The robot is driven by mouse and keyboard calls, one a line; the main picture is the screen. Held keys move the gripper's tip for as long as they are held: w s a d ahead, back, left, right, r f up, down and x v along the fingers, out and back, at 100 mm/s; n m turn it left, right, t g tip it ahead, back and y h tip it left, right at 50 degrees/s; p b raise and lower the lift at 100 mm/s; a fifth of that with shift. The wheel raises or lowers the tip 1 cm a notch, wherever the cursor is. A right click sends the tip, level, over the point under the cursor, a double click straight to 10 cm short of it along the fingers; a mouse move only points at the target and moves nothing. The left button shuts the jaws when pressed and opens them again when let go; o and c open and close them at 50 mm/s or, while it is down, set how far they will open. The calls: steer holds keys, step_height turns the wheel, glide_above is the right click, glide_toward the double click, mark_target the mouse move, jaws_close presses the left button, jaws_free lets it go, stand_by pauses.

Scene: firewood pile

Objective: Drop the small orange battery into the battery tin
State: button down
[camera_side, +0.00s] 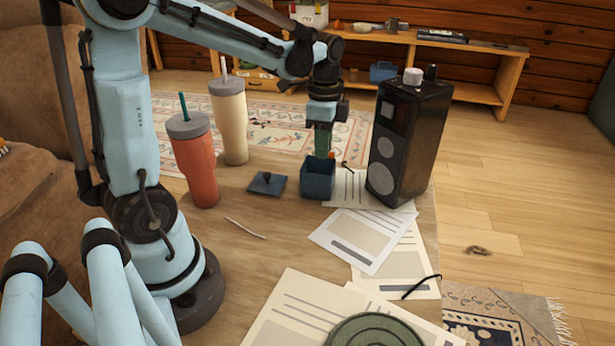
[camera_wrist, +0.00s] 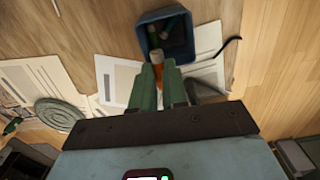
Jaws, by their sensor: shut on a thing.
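The battery tin (camera_side: 318,184) is a dark blue, open square box on the wooden table; it also shows at the top of the wrist view (camera_wrist: 146,40). Dark green, battery-like cylinders (camera_wrist: 172,27) lie inside it. My gripper (camera_side: 324,150) points down just above the tin, with green fingers. In the wrist view my gripper (camera_wrist: 158,80) is shut on the small orange battery (camera_wrist: 157,60), whose end overlaps the tin's near rim. In the side view only a bit of the orange battery (camera_side: 331,155) shows. I cannot tell its exact height above the tin.
A black speaker (camera_side: 408,140) stands close right of the tin. A dark blue lid (camera_side: 267,183) lies left of it. An orange tumbler (camera_side: 195,165) and a cream tumbler (camera_side: 231,125) stand further left. Papers (camera_side: 365,238) and a green coiled mat (camera_side: 374,332) lie in front.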

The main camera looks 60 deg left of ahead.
steer(key=shift+f, duration=1.45)
steer(key=c, duration=1.1)
jaws_free()
steer(key=shift+r, duration=0.1)
step_height(320, 180, up, 12)
steer(key=s+d+f+n+t, duration=0.2)
steer(key=d+n, duration=0.1)
steer(key=s+d+f+n+t, duration=0.2)
steer(key=d+n, duration=0.1)
steer(key=s+d+f+n+t, duration=0.2)
steer(key=d+n+t, duration=0.1)
steer(key=d, duration=0.1)
steer(key=shift+s+f, duration=0.15)
